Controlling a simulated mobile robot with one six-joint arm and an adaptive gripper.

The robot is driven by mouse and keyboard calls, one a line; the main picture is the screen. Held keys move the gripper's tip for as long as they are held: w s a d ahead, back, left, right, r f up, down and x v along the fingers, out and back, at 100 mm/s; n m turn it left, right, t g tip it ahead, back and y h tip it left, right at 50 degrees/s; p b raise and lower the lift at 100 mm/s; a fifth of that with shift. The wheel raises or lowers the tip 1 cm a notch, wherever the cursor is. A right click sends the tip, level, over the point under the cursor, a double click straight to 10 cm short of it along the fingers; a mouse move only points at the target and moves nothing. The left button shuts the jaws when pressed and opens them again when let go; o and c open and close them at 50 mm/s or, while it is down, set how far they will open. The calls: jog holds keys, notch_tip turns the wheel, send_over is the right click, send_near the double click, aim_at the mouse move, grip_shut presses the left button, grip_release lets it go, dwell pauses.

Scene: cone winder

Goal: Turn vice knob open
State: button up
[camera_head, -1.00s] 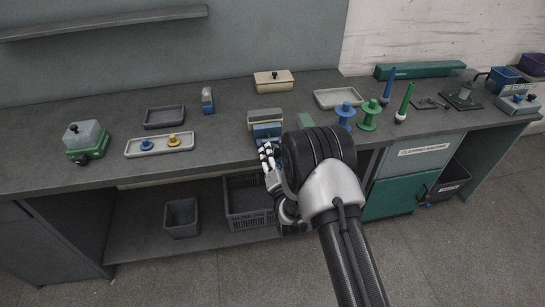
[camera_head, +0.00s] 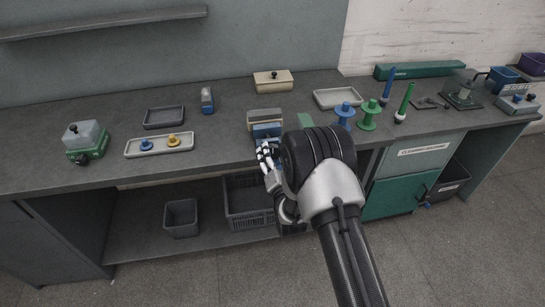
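The vice (camera_head: 266,130) appears to be the blue and beige block at the front edge of the bench, in the middle of the view. Its knob is hidden behind my gripper and wrist. My gripper (camera_head: 265,155) is right in front of the vice, just below its blue part, at the bench's front edge. The fingers are small and partly covered by my wrist. I cannot tell whether they are open or shut, or whether they touch the knob.
A beige lidded box (camera_head: 273,81) stands behind the vice. Blue (camera_head: 344,113) and green spools (camera_head: 369,114) stand to the right. A grey crate (camera_head: 247,205) sits on the lower shelf.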

jog(key=shift+o, duration=0.3)
jog(key=v, duration=1.2)
